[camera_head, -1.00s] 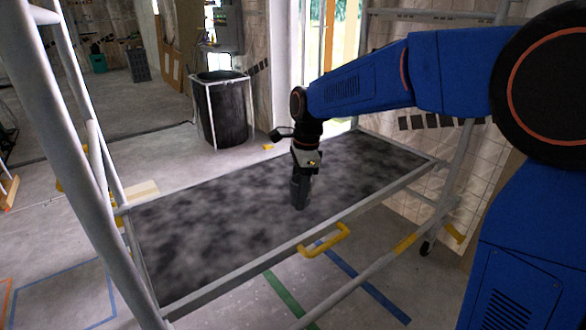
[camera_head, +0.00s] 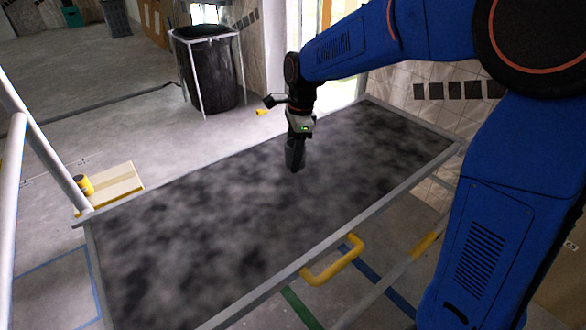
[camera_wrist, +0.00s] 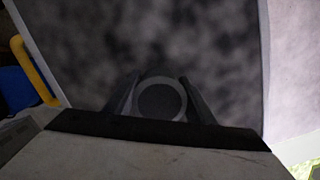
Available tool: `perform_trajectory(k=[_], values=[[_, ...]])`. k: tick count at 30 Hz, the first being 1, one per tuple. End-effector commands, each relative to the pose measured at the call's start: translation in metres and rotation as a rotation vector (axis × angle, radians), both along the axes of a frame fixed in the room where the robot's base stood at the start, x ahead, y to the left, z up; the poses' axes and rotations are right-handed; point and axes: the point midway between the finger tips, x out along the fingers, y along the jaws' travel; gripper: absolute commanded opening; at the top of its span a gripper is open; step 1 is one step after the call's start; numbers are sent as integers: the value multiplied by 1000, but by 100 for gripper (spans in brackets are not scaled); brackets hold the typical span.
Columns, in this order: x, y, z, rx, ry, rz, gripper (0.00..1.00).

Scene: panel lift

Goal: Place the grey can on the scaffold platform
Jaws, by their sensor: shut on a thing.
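The scaffold platform (camera_head: 200,235) is a long, dark mottled deck with a grey metal rim. It also fills much of the wrist view (camera_wrist: 200,50). My gripper (camera_head: 296,160) points down over the middle of the platform. It is shut on the grey can (camera_wrist: 161,100), whose round end with a pale ring shows between the two fingers in the wrist view. In the head view the can is dark and hard to tell from the fingers. I cannot tell whether its bottom touches the deck.
A black bin (camera_head: 210,75) in a white frame stands behind the platform. A yellow handle (camera_head: 333,262) sticks out from the front rim. A yellow roll or cup (camera_head: 84,185) sits on a pale board (camera_head: 112,188) at the left. The deck around my gripper is clear.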

Motion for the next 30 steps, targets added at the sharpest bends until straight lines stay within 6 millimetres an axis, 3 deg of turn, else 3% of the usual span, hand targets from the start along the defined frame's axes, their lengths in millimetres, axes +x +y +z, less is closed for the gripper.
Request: perform_trajectory(k=[15, 27, 28, 30], values=[[0, 0, -49, 0, 1, -1, 21], [0, 0, -55, 0, 0, -1, 21], [0, 0, -55, 0, 0, 0, 54], [0, 0, -54, 0, -1, 0, 68]])
